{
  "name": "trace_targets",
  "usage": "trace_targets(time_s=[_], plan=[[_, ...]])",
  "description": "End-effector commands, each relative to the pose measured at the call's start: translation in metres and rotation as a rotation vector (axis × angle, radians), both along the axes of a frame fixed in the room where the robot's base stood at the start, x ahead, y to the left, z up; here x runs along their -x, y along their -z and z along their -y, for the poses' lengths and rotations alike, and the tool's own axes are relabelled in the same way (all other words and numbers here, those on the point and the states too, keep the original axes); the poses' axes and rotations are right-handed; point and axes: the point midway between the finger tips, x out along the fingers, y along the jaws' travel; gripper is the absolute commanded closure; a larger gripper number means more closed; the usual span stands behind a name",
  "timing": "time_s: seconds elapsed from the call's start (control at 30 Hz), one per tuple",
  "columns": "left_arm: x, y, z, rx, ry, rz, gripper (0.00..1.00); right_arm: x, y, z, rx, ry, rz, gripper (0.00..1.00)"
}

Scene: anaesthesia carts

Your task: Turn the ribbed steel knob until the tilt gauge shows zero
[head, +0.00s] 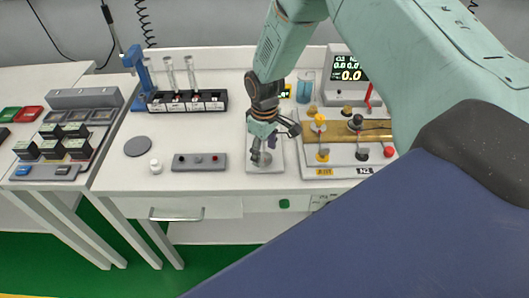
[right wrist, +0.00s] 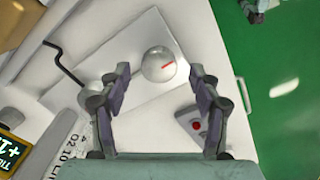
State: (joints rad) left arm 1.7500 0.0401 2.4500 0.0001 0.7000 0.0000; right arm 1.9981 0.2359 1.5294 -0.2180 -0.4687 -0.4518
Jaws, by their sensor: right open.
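In the head view the knob (head: 262,159) is partly hidden by my right gripper (head: 272,143). My right gripper is open, and its fingers stand apart on either side of the knob in the right wrist view (right wrist: 160,80). Contact is not visible. A dark tilt gauge display (right wrist: 11,150) is cut off at the left edge, showing "TI" and "+1". My left gripper is not in view.
A grey box with small buttons (head: 199,162) lies left of the plate. A brass-topped valve unit (head: 345,131) stands close on the right. A rack of tubes (head: 187,101) and a grey disc (head: 138,146) are farther left. A bent black rod (right wrist: 65,63) lies beside the knob.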

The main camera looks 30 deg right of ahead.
Motion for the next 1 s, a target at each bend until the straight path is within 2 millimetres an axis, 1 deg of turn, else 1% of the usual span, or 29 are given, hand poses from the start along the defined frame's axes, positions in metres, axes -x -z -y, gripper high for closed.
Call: trace_targets(time_s=[0.03,0.17,0.47,1.0], plan=[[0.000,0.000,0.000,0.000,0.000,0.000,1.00,0.000,0.006,0.000,0.000,0.000,-0.001,0.37],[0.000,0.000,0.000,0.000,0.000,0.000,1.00,-0.001,0.014,0.001,0.000,0.001,0.001,0.37],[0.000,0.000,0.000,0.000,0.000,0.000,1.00,-0.002,0.016,0.002,-0.001,-0.001,0.002,0.37],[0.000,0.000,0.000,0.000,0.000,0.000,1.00,-0.002,0.016,0.002,-0.001,0.000,0.002,0.82]])
